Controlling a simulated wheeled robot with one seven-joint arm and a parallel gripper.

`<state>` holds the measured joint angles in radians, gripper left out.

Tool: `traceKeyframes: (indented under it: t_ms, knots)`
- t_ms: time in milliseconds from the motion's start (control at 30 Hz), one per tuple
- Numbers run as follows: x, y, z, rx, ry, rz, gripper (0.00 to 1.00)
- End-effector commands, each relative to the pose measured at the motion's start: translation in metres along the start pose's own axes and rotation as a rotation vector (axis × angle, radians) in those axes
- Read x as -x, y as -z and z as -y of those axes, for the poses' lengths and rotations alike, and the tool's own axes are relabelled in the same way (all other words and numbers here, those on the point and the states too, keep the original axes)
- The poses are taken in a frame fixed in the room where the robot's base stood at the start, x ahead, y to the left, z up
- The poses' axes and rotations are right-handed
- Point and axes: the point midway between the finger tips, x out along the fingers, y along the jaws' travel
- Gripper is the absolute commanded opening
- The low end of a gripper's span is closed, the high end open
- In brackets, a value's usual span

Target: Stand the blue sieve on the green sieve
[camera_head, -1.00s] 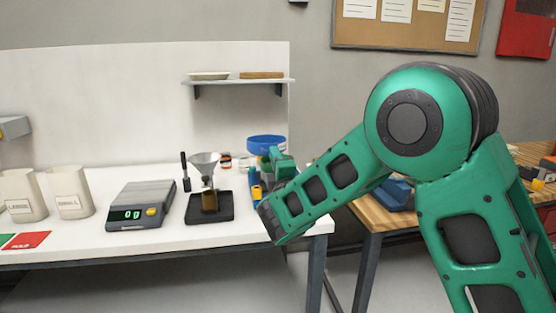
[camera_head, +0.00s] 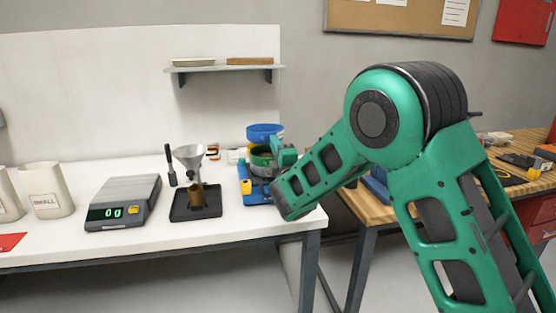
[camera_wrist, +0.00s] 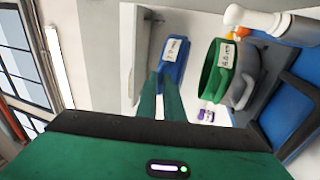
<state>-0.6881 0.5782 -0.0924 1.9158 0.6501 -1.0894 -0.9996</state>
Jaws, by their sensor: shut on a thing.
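The blue sieve (camera_head: 265,130) is up in the air above the green sieve (camera_head: 259,160) in the head view. In the wrist view the blue sieve (camera_wrist: 174,54) shows its white label, between my fingertips. My gripper (camera_wrist: 170,88) is shut on it. The green sieve (camera_wrist: 210,72) also shows in the wrist view, apart from the blue one, with a grey metal pan (camera_wrist: 245,75) against it. My arm hides part of the green sieve in the head view.
A blue machine base (camera_head: 248,188) lies under the green sieve. A funnel stand on a black tray (camera_head: 196,214) and a scale (camera_head: 124,205) stand to the left. A wall shelf (camera_head: 222,69) is above. A wooden table (camera_head: 352,205) is at right.

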Motion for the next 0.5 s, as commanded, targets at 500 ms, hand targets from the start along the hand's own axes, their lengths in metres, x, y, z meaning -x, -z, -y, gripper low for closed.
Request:
traceKeyframes:
  t_ms: [500]
  knots:
    - [0.006, -0.01, 0.045, 0.001, -0.001, -0.001, 0.0]
